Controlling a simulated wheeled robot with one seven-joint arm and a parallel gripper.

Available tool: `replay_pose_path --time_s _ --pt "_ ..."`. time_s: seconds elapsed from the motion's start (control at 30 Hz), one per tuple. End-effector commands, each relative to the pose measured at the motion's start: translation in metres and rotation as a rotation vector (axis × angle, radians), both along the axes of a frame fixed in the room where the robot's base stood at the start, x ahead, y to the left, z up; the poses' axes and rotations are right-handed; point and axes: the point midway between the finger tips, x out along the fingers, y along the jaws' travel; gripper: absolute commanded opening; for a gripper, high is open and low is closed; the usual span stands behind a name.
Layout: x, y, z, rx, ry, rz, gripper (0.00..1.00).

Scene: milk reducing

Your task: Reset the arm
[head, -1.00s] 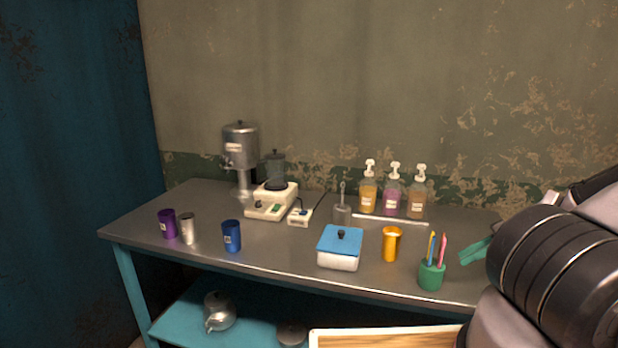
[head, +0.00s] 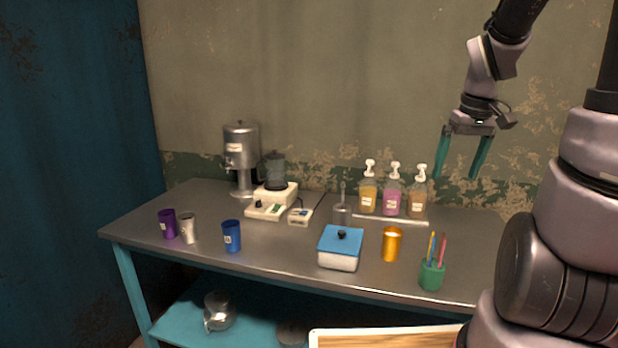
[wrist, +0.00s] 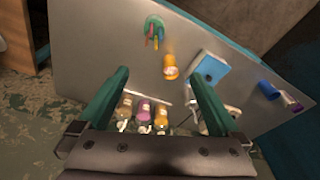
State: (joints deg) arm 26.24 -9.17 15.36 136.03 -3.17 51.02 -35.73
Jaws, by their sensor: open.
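My gripper (head: 458,172) is open and empty, with two green fingers pointing down. In the head view it hangs in the air at the right, above the table's back right part and level with the pump tops. In the wrist view the open fingers (wrist: 158,95) frame the three pump bottles (wrist: 142,108), with nothing between them being held. My arm comes down from the upper right, and its thick links cover the table's right end in the head view.
On the metal table (head: 290,262) stand purple (head: 167,224), silver (head: 188,229), blue (head: 232,236) and orange (head: 392,244) cups. A blue-lidded box (head: 340,250), green pencil holder (head: 431,275), blender (head: 274,185), dispenser (head: 241,160) and pump bottles (head: 392,196) stand there too.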

Motion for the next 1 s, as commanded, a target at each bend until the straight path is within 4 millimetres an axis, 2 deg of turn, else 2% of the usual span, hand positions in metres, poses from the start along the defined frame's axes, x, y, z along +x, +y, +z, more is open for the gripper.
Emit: replay_pose_path --time_s 0.03,0.2,0.4,0.6,1.0 --pt "-0.007 0.012 0.019 -0.005 -0.051 -0.037 0.99" --pt "-0.035 0.042 0.068 0.054 -0.201 -0.193 0.99" --pt "-0.072 0.066 0.107 0.195 -0.331 -0.332 0.99" --pt "-0.091 0.075 0.123 0.289 -0.377 -0.397 0.99" --pt "-0.092 0.075 0.124 0.299 -0.380 -0.407 0.99"
